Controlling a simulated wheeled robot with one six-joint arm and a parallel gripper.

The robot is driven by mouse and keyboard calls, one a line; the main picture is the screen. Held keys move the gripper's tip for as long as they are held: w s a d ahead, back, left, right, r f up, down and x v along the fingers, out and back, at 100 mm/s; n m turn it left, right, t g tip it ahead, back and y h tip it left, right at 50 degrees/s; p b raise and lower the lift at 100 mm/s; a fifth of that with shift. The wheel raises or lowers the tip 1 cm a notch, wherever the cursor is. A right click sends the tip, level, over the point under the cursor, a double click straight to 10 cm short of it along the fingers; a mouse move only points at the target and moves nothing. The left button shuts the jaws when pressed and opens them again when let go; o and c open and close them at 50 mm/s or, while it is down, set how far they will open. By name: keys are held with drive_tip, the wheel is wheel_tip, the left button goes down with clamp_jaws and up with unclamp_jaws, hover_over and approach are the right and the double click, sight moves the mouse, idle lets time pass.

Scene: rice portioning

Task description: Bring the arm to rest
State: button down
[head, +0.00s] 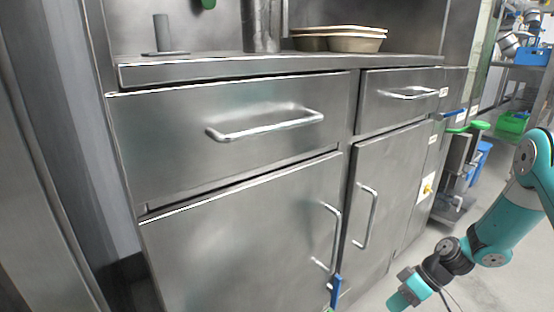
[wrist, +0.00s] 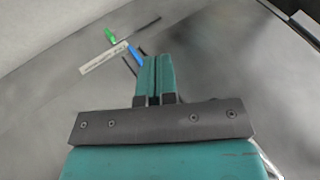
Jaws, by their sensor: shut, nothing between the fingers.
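My gripper (wrist: 157,78) shows in the wrist view with its two teal fingers together and nothing between them. In the head view my gripper (head: 396,303) is at the lower right, low down and apart from the cabinet front. My teal arm reaches down to it from the right edge.
A steel cabinet (head: 230,235) with drawers and doors fills the middle. Bowls (head: 355,43) and a steel container (head: 262,28) stand on its counter. A blue item (head: 335,290) is at the door's lower edge. Grey floor (head: 485,285) is clear at right; shelving holds a green crate (head: 512,123).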

drive_tip(key=s+a+r+h+p, duration=0.15)
drive_tip(key=a+r, duration=0.35)
drive_tip(key=r, duration=0.6)
drive_tip(key=s+a+r+h+p, duration=0.1)
drive_tip(key=s+a+r, duration=0.25)
drive_tip(key=r, duration=0.75)
drive_tip(key=s+a+r+m+t+h+p, duration=0.1)
drive_tip(key=s+a+r+p, duration=0.3)
drive_tip(key=s+r, duration=1.3)
wheel_tip(320, 180, up, 35)
drive_tip(key=a+p, duration=0.1)
drive_tip(key=p, duration=3.4)
drive_tip(key=shift+s+r+p, duration=0.15)
drive_tip(key=shift+s+p, duration=0.25)
drive_tip(key=shift+a, duration=0.1)
